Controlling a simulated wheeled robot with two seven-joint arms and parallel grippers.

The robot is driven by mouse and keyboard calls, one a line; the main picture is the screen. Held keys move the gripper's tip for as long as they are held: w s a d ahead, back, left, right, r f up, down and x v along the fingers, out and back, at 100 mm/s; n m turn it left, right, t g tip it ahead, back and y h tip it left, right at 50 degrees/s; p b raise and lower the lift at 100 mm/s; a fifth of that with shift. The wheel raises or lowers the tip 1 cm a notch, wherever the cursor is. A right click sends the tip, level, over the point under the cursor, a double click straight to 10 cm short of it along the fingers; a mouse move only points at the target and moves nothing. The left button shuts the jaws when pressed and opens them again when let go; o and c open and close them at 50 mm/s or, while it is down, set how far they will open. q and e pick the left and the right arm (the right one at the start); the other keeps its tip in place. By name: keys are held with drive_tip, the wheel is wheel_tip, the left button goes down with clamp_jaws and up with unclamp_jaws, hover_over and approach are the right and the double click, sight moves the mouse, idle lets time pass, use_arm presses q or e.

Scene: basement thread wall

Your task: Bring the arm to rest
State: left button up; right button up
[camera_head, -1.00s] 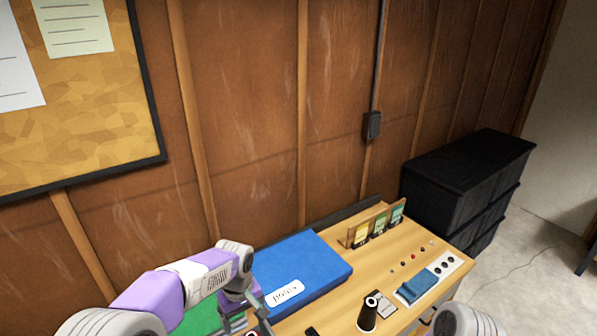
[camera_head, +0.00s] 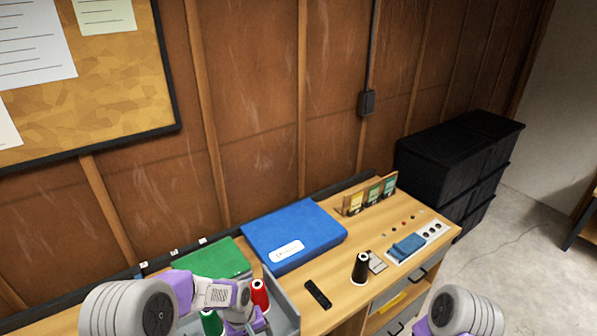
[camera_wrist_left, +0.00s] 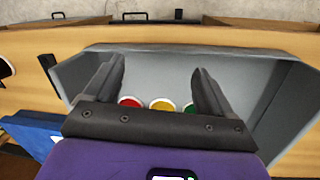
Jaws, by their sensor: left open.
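My left arm comes in from the lower left in the head view, bent over the bench, with its gripper low at the bottom edge. In the left wrist view my left gripper (camera_wrist_left: 160,75) is open, with nothing between its two dark fingers. It is over a grey bin (camera_wrist_left: 257,85). Red (camera_wrist_left: 130,102), yellow (camera_wrist_left: 161,104) and green (camera_wrist_left: 190,108) round tops show in the bin, partly hidden behind the gripper's base. In the head view a red spool (camera_head: 260,294) and a green spool (camera_head: 211,322) show beside the arm. Only a link of my right arm shows; its gripper is out of view.
A blue box (camera_head: 300,228) and a green box (camera_head: 222,258) lie along the back of the bench. A black spool (camera_head: 360,268), a black remote (camera_head: 318,294) and a blue cloth (camera_head: 408,243) are to the right. Black drawers (camera_head: 460,160) stand beyond the bench.

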use_arm(q)
drive_tip(key=s+d+f+m+h, duration=0.2)
drive_tip(key=s+d+f, duration=0.1)
drive_tip(key=s+f, duration=1.3)
wheel_tip(320, 180, down, 8)
drive_tip(key=s+b, duration=0.1)
drive_tip(key=b, duration=0.9)
drive_tip(key=shift+s+a+f+t, duration=0.2)
drive_tip(key=shift+s+a+t, duration=0.05)
drive_tip(key=shift+t, duration=0.15)
